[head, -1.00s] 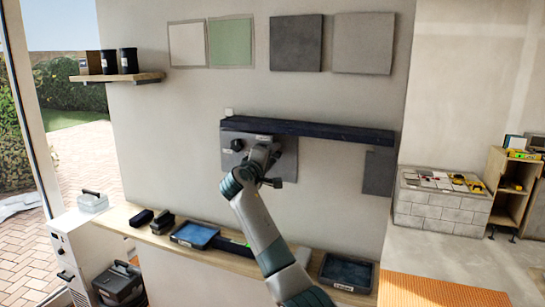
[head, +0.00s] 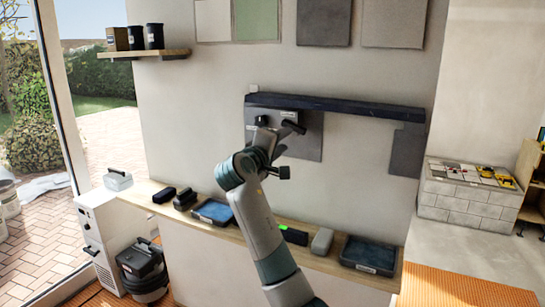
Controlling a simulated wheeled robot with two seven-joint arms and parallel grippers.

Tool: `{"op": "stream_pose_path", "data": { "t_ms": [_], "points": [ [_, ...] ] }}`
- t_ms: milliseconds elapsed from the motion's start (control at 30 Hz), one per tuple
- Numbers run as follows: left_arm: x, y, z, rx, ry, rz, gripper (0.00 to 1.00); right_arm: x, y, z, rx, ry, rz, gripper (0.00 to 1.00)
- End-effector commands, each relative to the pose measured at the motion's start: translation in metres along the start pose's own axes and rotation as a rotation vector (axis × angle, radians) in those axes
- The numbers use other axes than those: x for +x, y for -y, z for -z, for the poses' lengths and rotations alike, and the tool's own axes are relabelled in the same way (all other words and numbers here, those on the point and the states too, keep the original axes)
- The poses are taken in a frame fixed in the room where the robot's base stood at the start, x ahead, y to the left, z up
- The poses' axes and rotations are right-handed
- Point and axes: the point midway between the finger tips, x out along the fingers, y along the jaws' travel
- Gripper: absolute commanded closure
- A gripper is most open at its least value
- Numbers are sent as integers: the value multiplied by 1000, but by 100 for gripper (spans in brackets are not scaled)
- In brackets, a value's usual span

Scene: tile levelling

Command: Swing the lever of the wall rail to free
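The wall rail (head: 340,106) is a long dark bar fixed to the wall, with a grey slab (head: 308,148) below its left part. Under the rail's left end are a small dark knob (head: 262,120) and a black lever (head: 294,127), which slants down to the right beneath a pale label. My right gripper (head: 268,139) is in front of the slab, just below and left of the lever. It seems apart from the lever, but the depth is unclear. Its fingers are seen from behind, so their opening does not show. My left gripper is out of view.
A wooden ledge (head: 335,264) runs along the wall below, bearing blue trays (head: 370,254), dark blocks and a grey block. A second grey slab (head: 407,150) hangs under the rail's right end. Sample tiles are mounted above. The wall between the slabs is clear.

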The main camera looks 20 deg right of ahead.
Motion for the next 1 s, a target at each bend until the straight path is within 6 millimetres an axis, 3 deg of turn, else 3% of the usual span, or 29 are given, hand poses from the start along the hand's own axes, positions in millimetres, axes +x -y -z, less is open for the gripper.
{"op": "stream_pose_path", "data": {
  "t_ms": [200,400,1000],
  "points": [
    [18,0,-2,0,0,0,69,-40,3,-1,3,-1,0,66],
    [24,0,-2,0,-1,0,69,-60,1,0,0,-1,0,66],
    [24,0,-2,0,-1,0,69,-64,0,0,-1,1,0,66]
  ]
}}
